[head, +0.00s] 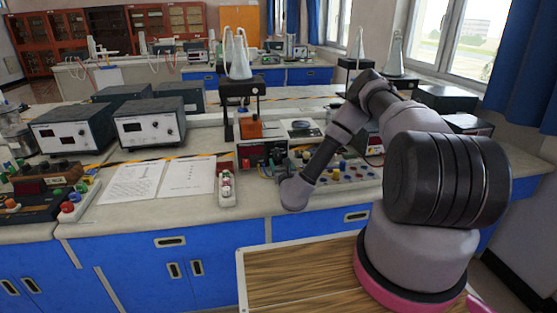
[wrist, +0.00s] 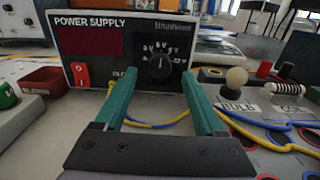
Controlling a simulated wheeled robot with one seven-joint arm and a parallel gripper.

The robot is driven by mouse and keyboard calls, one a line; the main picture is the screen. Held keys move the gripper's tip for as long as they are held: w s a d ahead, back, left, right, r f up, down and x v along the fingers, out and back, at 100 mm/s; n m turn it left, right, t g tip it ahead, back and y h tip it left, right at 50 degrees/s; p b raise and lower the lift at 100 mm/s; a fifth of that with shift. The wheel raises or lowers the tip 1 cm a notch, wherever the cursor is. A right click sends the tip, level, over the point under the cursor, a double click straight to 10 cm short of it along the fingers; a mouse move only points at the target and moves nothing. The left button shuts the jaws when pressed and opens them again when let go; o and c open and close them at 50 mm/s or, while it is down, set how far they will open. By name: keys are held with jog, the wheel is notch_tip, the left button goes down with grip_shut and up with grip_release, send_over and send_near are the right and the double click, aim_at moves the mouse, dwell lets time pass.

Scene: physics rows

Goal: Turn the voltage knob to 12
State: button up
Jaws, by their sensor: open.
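The power supply (wrist: 180,28) faces me in the wrist view, with "POWER SUPPLY" along its top. Its round black voltage knob (wrist: 159,67) sits right of the middle, ringed by small white marks. I cannot read its setting with certainty. A dark red display (wrist: 90,42) and a red rocker switch (wrist: 80,74) are to its left. My gripper (wrist: 158,78) is open and empty. Its two green fingers point at the panel, one on either side below the knob, apart from it. In the head view the power supply (head: 262,152) is partly hidden behind my arm, and the knob cannot be made out.
Right of the supply is a circuit board with a bulb (wrist: 236,80) and a coil (wrist: 288,92). Blue and yellow wires (wrist: 165,123) run below the panel. A red tray (wrist: 47,80) stands left. Paper sheets (head: 188,176) lie on the bench.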

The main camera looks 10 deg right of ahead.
aim_at(278, 157)
jog(key=shift+w, duration=1.75)
grip_shut()
